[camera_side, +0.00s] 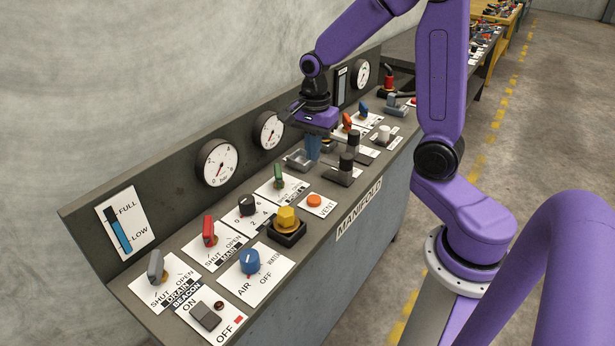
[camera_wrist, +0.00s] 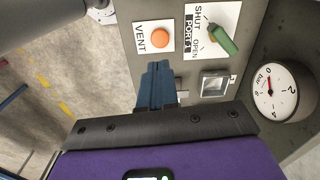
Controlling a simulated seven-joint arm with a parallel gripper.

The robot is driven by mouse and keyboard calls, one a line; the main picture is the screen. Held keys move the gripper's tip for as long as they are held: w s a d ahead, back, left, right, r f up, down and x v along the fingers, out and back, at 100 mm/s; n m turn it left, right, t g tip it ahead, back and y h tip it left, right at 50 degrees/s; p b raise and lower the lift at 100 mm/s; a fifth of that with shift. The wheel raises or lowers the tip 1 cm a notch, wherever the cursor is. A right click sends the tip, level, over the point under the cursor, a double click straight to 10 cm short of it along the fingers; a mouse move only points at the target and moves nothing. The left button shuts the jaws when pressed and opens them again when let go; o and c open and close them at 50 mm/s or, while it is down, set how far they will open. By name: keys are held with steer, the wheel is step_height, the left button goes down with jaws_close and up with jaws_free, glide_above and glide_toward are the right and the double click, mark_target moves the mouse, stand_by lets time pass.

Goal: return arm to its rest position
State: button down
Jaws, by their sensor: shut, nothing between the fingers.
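My gripper (camera_side: 313,148) hangs over the middle of the manifold panel (camera_side: 180,195), its blue fingers pointing down and closed together. In the wrist view the fingers (camera_wrist: 157,86) are side by side with nothing seen between them. The side view shows this holder (camera_side: 298,160) just left of the fingers. Dark upright cylinders (camera_side: 346,163) stand on the panel to the right of the fingers. I cannot tell whether the fingertips touch anything.
A green lever (camera_side: 278,176), a yellow knob (camera_side: 287,217), a blue air knob (camera_side: 249,261) and a red lever (camera_side: 209,230) stick up nearer the camera. Gauges (camera_side: 217,163) line the back wall. An orange lever (camera_side: 347,122) and a white cylinder (camera_side: 384,134) stand farther right. Space above the panel is open.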

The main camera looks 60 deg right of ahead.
steer(key=s+a+r+n, duration=0.1)
steer(key=s+a+n, duration=0.4)
steer(key=s+n, duration=0.6)
steer(key=s+a+r+n, duration=0.2)
steer(key=s+a+n, duration=0.3)
steer(key=s+n, duration=0.6)
steer(key=n, duration=0.7)
steer(key=shift+a+r, duration=0.25)
steer(key=shift+a, duration=0.05)
steer(key=shift+w, duration=0.1)
